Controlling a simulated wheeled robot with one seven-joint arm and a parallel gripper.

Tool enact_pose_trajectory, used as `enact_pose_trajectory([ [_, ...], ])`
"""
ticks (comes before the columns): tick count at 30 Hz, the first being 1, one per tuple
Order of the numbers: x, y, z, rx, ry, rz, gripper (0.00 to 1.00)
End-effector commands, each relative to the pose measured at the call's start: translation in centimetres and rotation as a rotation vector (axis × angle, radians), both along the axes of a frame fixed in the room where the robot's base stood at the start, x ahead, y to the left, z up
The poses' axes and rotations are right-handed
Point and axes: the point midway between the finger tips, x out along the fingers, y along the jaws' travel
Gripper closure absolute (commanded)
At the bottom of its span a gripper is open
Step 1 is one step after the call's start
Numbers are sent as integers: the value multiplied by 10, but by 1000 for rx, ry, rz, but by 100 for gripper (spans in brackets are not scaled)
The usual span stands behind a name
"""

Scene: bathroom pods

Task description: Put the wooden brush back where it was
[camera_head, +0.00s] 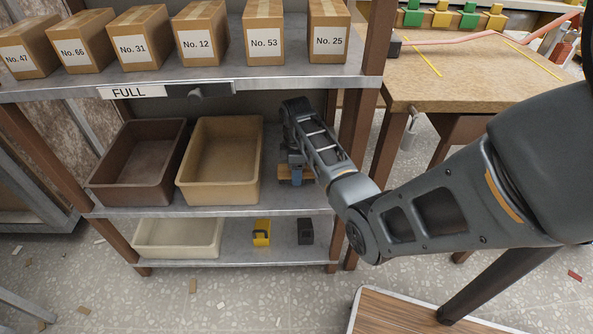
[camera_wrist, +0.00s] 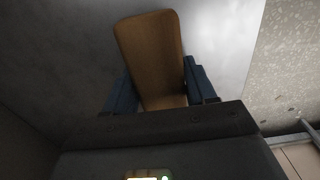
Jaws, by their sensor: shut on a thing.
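The wooden brush (camera_wrist: 152,50) shows in the wrist view as a long tan wooden piece with a rounded end, lying between the two blue fingers of my gripper (camera_wrist: 160,92). My gripper is shut on it. In the head view my gripper (camera_head: 297,176) is at the right part of the middle shelf, and a small part of the brush (camera_head: 284,174) sticks out to its left. The rest of the brush is hidden by the gripper and arm. I cannot tell whether the brush touches the shelf (camera_head: 140,211).
A dark brown bin (camera_head: 135,190) and a tan bin (camera_head: 222,187) stand on the middle shelf, left of my gripper. Numbered cardboard boxes (camera_head: 265,40) line the shelf above. A cream bin (camera_head: 178,240), a yellow item (camera_head: 261,230) and a dark item (camera_head: 305,231) are below. A rack post (camera_head: 350,140) stands right.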

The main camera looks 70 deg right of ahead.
Motion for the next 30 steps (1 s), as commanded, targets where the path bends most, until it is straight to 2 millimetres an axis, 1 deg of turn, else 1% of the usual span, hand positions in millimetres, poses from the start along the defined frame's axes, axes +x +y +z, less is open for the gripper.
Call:
enact_pose_trajectory([
  [2, 0, 0, -2, 0, 0, 0, 79],
  [3, 0, 0, -2, 0, 0, 0, 41],
  [10, 0, 0, -2, 0, 0, 0, 19],
  [16, 0, 0, -2, 0, 0, 0, 19],
  [19, 0, 0, 2, 0, 0, 0, 19],
  [23, 1, 0, 20, -1, -2, 0, 19],
  [30, 1, 0, 59, -1, 0, 1, 19],
])
